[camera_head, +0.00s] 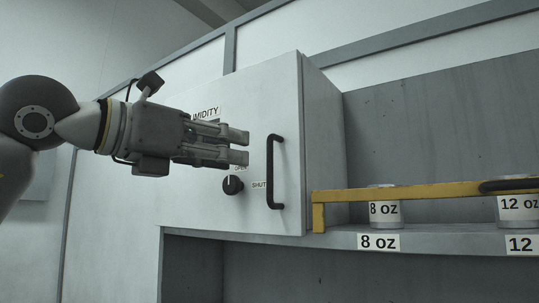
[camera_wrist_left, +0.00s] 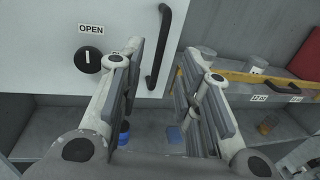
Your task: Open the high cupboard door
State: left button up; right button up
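The cupboard door (camera_head: 215,195) is a white panel high on the wall and looks closed, flush with its grey side. A black vertical bar handle (camera_head: 275,172) is near its right edge. My left gripper (camera_head: 247,147) is open and empty, its fingers pointing right, left of the handle in the head view. In the left wrist view the handle (camera_wrist_left: 160,58) shows beyond and between the open fingertips (camera_wrist_left: 162,48), apparently not touched. My right gripper is not in view.
A black knob (camera_head: 232,185) with labels is left of the handle. Right of the cupboard, a yellow bar (camera_head: 420,190) runs in front of a shelf with containers labelled 8 oz (camera_head: 384,211) and 12 oz (camera_head: 517,208). An open recess (camera_head: 225,270) is below the door.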

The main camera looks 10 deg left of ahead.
aim_at(268, 158)
pick_arm(q)
jog(key=p+x, duration=0.3)
jog(key=x, duration=0.5)
jog(key=shift+w+d+r+p, duration=0.15)
jog(key=shift+w+d+p, duration=0.15)
jog(key=shift+w+d, duration=0.2)
jog(key=shift+w, duration=0.15)
grip_shut()
jog(key=shift+s, duration=0.1)
